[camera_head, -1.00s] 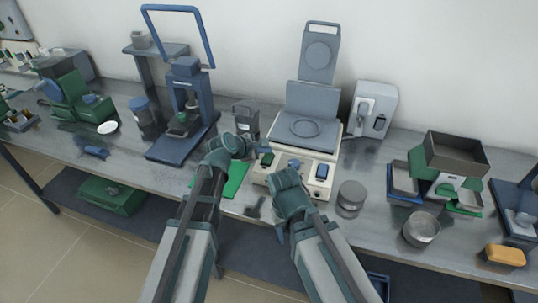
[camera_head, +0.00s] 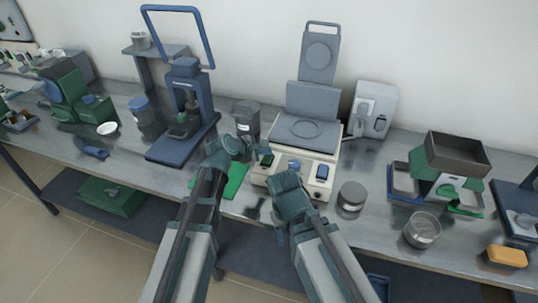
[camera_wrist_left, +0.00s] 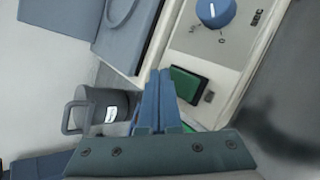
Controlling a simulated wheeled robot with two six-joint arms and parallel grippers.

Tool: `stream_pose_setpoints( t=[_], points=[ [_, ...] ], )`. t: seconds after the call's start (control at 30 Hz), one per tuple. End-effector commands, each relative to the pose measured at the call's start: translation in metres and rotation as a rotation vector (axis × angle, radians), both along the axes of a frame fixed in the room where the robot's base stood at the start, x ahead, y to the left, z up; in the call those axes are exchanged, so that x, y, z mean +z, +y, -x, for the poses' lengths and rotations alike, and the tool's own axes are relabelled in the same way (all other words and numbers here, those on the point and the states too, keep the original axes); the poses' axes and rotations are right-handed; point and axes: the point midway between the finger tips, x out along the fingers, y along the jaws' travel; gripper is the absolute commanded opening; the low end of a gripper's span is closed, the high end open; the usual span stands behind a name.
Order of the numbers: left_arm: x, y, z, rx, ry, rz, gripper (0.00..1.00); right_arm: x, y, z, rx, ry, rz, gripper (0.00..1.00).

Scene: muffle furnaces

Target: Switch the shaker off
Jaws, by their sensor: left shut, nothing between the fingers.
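The shaker (camera_head: 303,150) is a cream box with a grey platform on top, standing at the middle of the bench. Its front panel carries a green rocker switch (camera_head: 267,160), a blue knob (camera_head: 294,166) and a blue part (camera_head: 322,172). In the left wrist view the green switch (camera_wrist_left: 188,84) lies just right of my left gripper's blue fingers (camera_wrist_left: 160,75), which are shut together and empty. The head view shows my left gripper (camera_head: 247,151) beside the shaker's left front corner; contact cannot be told. My right gripper (camera_head: 284,181) is before the panel, its fingers hidden.
A grey lidded container with a handle (camera_head: 246,115) stands left of the shaker. A green mat (camera_head: 236,180) lies under my left gripper. A round tin (camera_head: 351,197) stands at the shaker's right. A blue press-like stand (camera_head: 187,105) is further left.

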Motion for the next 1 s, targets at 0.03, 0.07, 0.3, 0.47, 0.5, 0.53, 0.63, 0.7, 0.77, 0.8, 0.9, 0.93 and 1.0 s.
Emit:
stream_pose_setpoints(
  t=[0.03,0.07,0.3,0.47,0.5,0.53,0.63,0.7,0.77,0.8,0.9,0.93,1.0],
  points=[
    [0.0,0.0,0.0,0.0,0.0,0.0,0.0,0.0,0.0,0.0,0.0,0.0,0.0,0.5],
    [0.0,0.0,0.0,0.0,0.0,0.0,0.0,0.0,0.0,0.0,0.0,0.0,0.0,0.5],
    [0.003,0.0,0.0,0.0,0.0,0.0,0.0,0.003,0.0,0.0,0.0,0.0,0.0,0.5],
    [0.011,0.0,0.001,0.0,0.0,0.0,0.0,0.011,0.0,0.0,0.0,0.0,0.0,0.5],
    [0.013,0.001,0.002,0.0,0.0,0.0,0.0,0.013,0.0,0.0,0.0,0.0,0.0,0.5],
    [0.015,0.001,0.002,0.0,0.0,0.0,0.0,0.015,0.0,0.0,0.0,0.0,0.0,0.5],
    [0.017,0.001,0.002,0.0,0.0,0.0,0.0,0.017,0.0,0.0,0.0,0.0,0.0,0.5],
    [0.016,0.001,0.002,0.0,0.0,0.0,0.0,0.016,0.0,0.0,0.0,0.0,0.0,0.5],
    [0.016,0.001,0.002,0.0,0.0,0.0,0.0,0.016,0.0,0.0,0.0,0.0,0.0,0.5],
    [0.016,0.001,0.002,0.0,0.0,0.0,0.0,0.015,0.0,0.0,0.0,0.0,0.0,0.5],
    [0.016,0.001,0.002,0.0,0.0,0.0,0.0,0.016,0.0,0.0,0.0,0.0,0.0,0.5],
    [0.016,0.001,0.002,0.0,0.0,0.0,0.0,0.016,0.0,0.0,0.0,0.0,0.0,0.5],
    [0.018,0.001,0.002,0.0,0.0,0.0,0.0,0.018,0.0,0.0,0.0,0.0,0.0,0.5]
  ],
)
